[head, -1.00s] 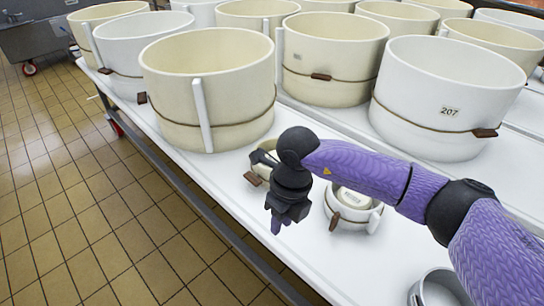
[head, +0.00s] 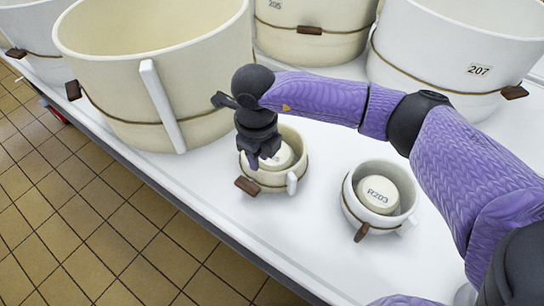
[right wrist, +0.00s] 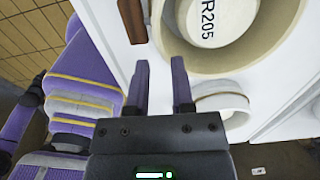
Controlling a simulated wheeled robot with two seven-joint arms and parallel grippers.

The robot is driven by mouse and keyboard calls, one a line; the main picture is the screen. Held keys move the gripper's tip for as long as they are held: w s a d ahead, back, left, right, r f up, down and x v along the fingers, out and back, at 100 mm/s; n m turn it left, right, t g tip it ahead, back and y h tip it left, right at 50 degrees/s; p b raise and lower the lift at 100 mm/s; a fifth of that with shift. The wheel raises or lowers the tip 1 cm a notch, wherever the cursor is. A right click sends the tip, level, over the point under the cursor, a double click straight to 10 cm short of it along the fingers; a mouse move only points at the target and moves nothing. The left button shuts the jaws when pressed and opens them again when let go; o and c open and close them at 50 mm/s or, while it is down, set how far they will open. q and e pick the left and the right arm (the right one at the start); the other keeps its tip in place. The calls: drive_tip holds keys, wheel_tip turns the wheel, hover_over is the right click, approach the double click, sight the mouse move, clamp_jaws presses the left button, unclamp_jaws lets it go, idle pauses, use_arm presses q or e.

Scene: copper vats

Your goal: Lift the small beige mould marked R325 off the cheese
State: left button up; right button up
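A small beige mould (head: 298,174) stands on the white table, with a pale round disc (head: 280,158) inside, a brown block and a white tab at its side. In the right wrist view the disc (right wrist: 215,18) reads R205; I see no R325 mark. My right gripper (head: 254,162) is over the near left rim of this mould and hides part of it. In the right wrist view my right gripper (right wrist: 161,72) has its two fingers apart, nothing held, the mould rim (right wrist: 258,58) just beyond them. I cannot tell whether they touch it. My left gripper is out of view.
A small white mould (head: 349,202) with a disc reading R203 stands to the right. Large beige (head: 110,75) and white vats (head: 430,62) line the back; one is marked 207. The white table (head: 300,240) is bare in front, its edge at the left.

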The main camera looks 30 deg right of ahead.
sight(280, 181)
drive_tip(key=f+b, duration=0.1)
drive_tip(key=f, duration=0.1)
drive_tip(key=f+b, duration=0.2)
drive_tip(key=f, duration=0.1)
drive_tip(key=shift+w+a+f, duration=0.2)
drive_tip(key=shift+w+f, duration=0.1)
drive_tip(key=shift+r, duration=0.15)
drive_tip(key=c, duration=0.3)
clamp_jaws()
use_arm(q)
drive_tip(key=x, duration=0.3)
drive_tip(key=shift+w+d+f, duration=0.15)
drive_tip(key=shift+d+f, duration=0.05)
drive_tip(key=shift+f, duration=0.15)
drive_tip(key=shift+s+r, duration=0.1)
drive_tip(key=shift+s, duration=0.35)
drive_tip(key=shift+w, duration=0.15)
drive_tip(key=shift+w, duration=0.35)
